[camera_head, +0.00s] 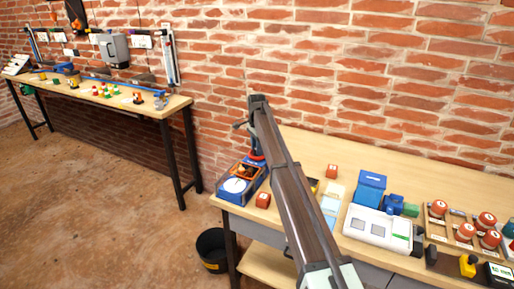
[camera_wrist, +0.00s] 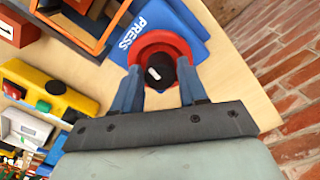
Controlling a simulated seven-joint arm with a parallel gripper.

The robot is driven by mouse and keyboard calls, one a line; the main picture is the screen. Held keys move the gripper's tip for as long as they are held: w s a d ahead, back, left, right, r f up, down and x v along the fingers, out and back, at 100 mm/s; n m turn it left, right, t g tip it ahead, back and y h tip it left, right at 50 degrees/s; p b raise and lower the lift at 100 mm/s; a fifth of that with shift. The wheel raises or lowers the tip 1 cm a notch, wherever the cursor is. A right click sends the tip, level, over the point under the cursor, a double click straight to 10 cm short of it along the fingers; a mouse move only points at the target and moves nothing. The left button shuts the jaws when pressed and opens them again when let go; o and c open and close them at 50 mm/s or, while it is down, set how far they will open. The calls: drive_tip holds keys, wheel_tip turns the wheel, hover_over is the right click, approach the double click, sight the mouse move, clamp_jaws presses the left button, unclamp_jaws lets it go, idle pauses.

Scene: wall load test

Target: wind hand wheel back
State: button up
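The hand wheel (camera_wrist: 152,42) is a red ring on a blue press (camera_wrist: 165,14) marked "PRESS" in the wrist view. A black knob (camera_wrist: 160,72) with a white mark stands up from it, close to the camera. My gripper (camera_wrist: 160,80) is open, with one blue finger on each side of the knob and gaps visible between. I cannot tell whether either finger touches it. In the head view the press area is mostly hidden behind my arm; a bit of red (camera_head: 257,157) and blue shows at its left side.
A blue tray (camera_head: 232,198) and a red block (camera_head: 263,200) sit in front of the press on the wooden bench. A white device (camera_head: 376,228) and a blue box (camera_head: 369,187) stand to the right. A brick wall (camera_wrist: 287,70) is close behind. A black bin (camera_head: 211,250) is on the floor.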

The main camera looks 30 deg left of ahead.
drive_tip(key=c, duration=0.7)
drive_tip(key=shift+o, duration=0.2)
